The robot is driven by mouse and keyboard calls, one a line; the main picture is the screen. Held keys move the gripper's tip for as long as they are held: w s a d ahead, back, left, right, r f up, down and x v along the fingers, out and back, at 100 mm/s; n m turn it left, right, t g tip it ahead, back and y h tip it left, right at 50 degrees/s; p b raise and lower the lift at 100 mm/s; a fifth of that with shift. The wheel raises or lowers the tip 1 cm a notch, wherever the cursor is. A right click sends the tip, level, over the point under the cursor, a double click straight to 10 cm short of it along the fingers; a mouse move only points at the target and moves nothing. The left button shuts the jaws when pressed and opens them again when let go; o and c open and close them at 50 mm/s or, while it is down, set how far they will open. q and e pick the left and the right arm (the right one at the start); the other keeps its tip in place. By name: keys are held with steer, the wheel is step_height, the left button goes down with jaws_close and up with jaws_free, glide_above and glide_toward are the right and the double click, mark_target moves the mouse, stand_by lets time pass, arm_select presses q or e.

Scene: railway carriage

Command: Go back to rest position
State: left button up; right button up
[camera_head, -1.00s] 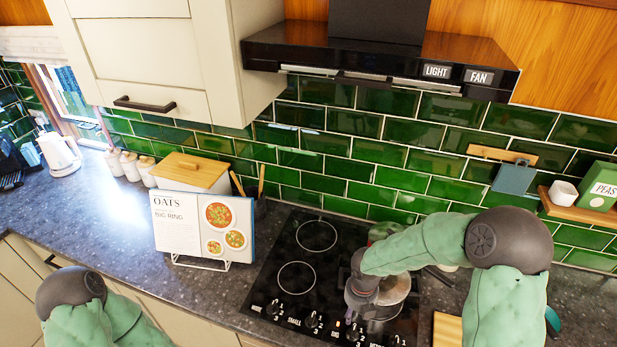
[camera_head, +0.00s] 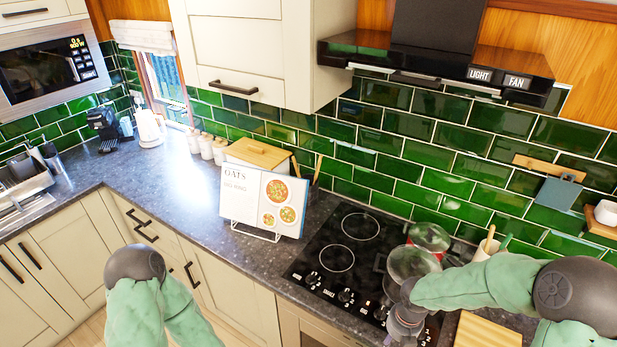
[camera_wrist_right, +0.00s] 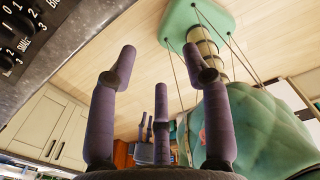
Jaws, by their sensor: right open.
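My right gripper (camera_head: 398,335) hangs at the front edge of the hob (camera_head: 330,255), by the knobs, with the forearm reaching in from the right. In the right wrist view its purple fingers (camera_wrist_right: 162,95) are spread with nothing between them. My left arm (camera_head: 150,290) is bent at the lower left, and its gripper is out of the head view. A small purple-fingered shape (camera_wrist_right: 150,138) far back in the wrist view may be my left gripper; its opening is too small to judge.
A clear-lidded pot (camera_head: 410,262) and a red pot (camera_head: 428,237) stand on the hob's right side. A recipe book (camera_head: 262,200) stands left of the hob. A wooden board (camera_head: 487,330) lies on the right. The hood (camera_head: 440,68) overhangs the hob. The worktop at left has clear room.

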arm_select(q)
step_height(320, 180, down, 19)
steer(key=w+b, duration=0.1)
steer(key=b, duration=1.7)
arm_select(e)
steer(key=s+a+f+m+y, duration=0.1)
steer(key=s+a+f+m, duration=0.2)
steer(key=f+m, duration=0.7)
steer(key=s+a+f+m+y, duration=0.1)
steer(key=s+a+f+m, duration=0.3)
steer(key=f+m, duration=0.7)
steer(key=s+a+f+m+y, duration=0.1)
steer(key=s+a+f+m, duration=0.2)
steer(key=a+f+m, duration=0.3)
step_height(320, 180, down, 8)
steer(key=m, duration=0.4)
steer(key=shift+s+a+r+m+y, duration=0.2)
steer(key=shift+a+r+m+y, duration=0.05)
steer(key=shift+m+y, duration=0.15)
arm_select(q)
steer(key=shift+r, duration=0.1)
